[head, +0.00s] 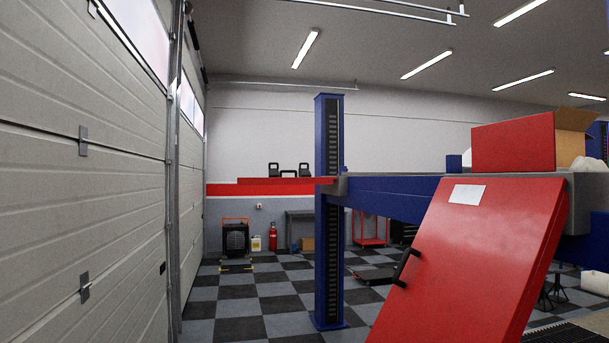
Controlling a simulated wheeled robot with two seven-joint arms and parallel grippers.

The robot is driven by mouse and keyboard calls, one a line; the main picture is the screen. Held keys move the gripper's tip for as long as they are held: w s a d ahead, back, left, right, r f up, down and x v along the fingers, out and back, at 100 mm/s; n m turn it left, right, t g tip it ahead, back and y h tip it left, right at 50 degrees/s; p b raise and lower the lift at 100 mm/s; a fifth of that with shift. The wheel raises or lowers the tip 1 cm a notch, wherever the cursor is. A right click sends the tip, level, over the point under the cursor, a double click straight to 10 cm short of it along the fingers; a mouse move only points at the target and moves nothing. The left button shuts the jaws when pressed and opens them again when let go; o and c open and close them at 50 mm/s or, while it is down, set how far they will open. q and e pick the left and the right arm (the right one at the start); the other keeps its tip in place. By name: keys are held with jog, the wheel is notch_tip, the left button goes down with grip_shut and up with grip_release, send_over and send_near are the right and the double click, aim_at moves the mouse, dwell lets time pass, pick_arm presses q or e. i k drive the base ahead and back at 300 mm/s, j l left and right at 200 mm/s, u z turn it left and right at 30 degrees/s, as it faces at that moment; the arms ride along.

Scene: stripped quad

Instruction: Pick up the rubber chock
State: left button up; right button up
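I cannot clearly make out the rubber chock in the head view. Small black blocks (274,170) stand on the far end of a red ledge (290,181) beside the blue lift post (329,215); they are too small to tell whether one is a chock. Neither of my grippers shows.
A large red panel (470,260) with a black handle stands tilted in the right foreground. Large white garage doors (80,180) line the left. The checkered floor (262,305) between is mostly clear. A heater (236,238) and a red extinguisher (273,237) stand at the back.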

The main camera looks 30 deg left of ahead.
aim_at(303, 173)
jog(key=i+j+u, duration=0.7)
jog(key=i, duration=0.25)
jog(key=i+j+u, duration=0.35)
jog(key=i, duration=0.2)
jog(key=i+u, duration=0.35)
jog(key=i, duration=0.2)
